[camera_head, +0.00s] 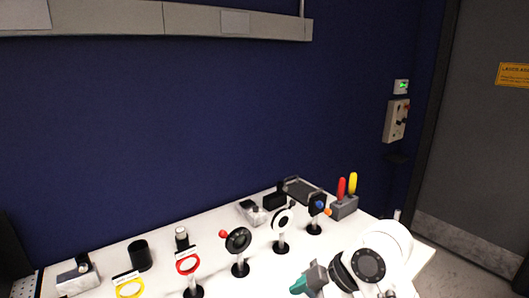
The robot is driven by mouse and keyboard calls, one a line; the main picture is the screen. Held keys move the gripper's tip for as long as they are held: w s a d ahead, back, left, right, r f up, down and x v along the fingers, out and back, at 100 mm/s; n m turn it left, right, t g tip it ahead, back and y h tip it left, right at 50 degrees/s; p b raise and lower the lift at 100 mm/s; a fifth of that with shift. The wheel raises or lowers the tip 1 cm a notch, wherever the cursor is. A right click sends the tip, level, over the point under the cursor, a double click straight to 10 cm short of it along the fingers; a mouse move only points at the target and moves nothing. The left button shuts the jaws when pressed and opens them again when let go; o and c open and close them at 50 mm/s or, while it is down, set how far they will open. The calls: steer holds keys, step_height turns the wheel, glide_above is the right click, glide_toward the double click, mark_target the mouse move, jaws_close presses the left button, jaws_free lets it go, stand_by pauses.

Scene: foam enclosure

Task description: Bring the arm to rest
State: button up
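My white arm shows at the lower right, folded low over the right part of the white table (347,236). My gripper (301,285), grey with teal at its end, points toward the lower left. It is in front of the row of post-mounted optics. The view is too small to tell whether its fingers are apart or holding something.
Post-mounted parts stand along the table: a yellow ring (130,289), a red ring (188,263), black mounts (238,240) and a white-rimmed disc (282,218). A grey holder (344,207) carries red- and yellow-handled tools. A dark tray (303,191) lies behind. A blue wall closes the back.

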steer(key=s+d+f+m+t+h, duration=0.2)
steer(key=s+d+f+m+h, duration=0.2)
steer(key=s+d+f+m, duration=0.6)
steer(key=s+d+f+m+t+h, duration=0.1)
steer(key=s+d+f+m+h, duration=0.3)
steer(key=s+d+m, duration=0.7)
steer(key=s+f+n+g+b, duration=0.1)
steer(key=s+f+b, duration=0.4)
steer(key=f, duration=0.3)
steer(key=s+a+f+n+g+b, duration=0.1)
steer(key=s+f+g+b, duration=0.1)
steer(key=s+f+b, duration=0.3)
step_height(320, 180, down, 4)
steer(key=shift+s+r+g+y, duration=0.1)
steer(key=shift+s+g+y, duration=0.2)
steer(key=shift+s, duration=0.75)
steer(key=shift+a, duration=0.1)
